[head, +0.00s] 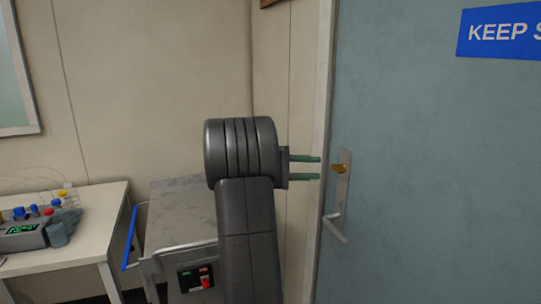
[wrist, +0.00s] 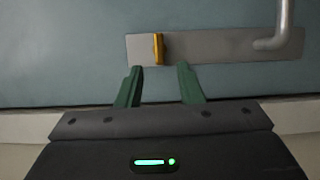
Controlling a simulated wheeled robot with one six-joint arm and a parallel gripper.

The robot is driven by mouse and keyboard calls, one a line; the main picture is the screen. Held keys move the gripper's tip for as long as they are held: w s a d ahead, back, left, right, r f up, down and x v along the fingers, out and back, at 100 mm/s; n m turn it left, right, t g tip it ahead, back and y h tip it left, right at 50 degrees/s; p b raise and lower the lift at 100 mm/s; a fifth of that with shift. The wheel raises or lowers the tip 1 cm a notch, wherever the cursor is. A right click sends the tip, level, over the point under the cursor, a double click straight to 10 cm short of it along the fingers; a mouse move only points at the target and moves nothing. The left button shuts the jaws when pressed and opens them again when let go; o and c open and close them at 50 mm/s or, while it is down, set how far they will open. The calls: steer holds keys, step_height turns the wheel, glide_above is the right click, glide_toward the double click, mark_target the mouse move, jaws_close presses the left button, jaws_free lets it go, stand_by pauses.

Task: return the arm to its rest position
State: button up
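My arm (head: 247,235) stands raised in the middle of the head view, bent at the top. My gripper (head: 320,168) points right toward the door's lock plate. In the wrist view, the two green fingers of my gripper (wrist: 160,80) are spread apart with nothing between them. A brass thumb-turn (wrist: 158,48) sits on the plate just beyond the fingertips, and I see a small gap to it. The same brass thumb-turn (head: 339,169) shows in the head view, right of the fingers.
The blue-grey door (head: 430,190) has a lever handle (head: 335,230) below the thumb-turn. A white table (head: 90,228) with a shaker device (head: 22,232) and colored-cap bottles is at far left.

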mark_target(335, 167)
steer(key=d, duration=0.5)
steer(key=shift+s+d+r+p, duration=0.1)
steer(key=shift+s+d+p, duration=0.1)
steer(key=shift+d+p, duration=0.15)
steer(key=shift+d+m+b, duration=0.15)
steer(key=shift+m+b, duration=0.15)
steer(key=shift+m, duration=0.2)
steer(key=shift+m+y+b, duration=0.35)
steer(key=shift+m+y, duration=0.25)
steer(key=shift+m, duration=0.5)
steer(key=shift+r+m+t+y+b, duration=0.15)
steer(key=shift+m+t+y+b, duration=0.2)
steer(key=shift+m, duration=0.45)
steer(key=m, duration=0.1)
steer(key=m+t+y, duration=0.1)
steer(key=m+y, duration=0.1)
steer(key=m, duration=0.1)
steer(key=shift+s+r+t+b, duration=0.2)
steer(key=shift+r+t+b, duration=0.1)
steer(key=shift+t, duration=0.05)
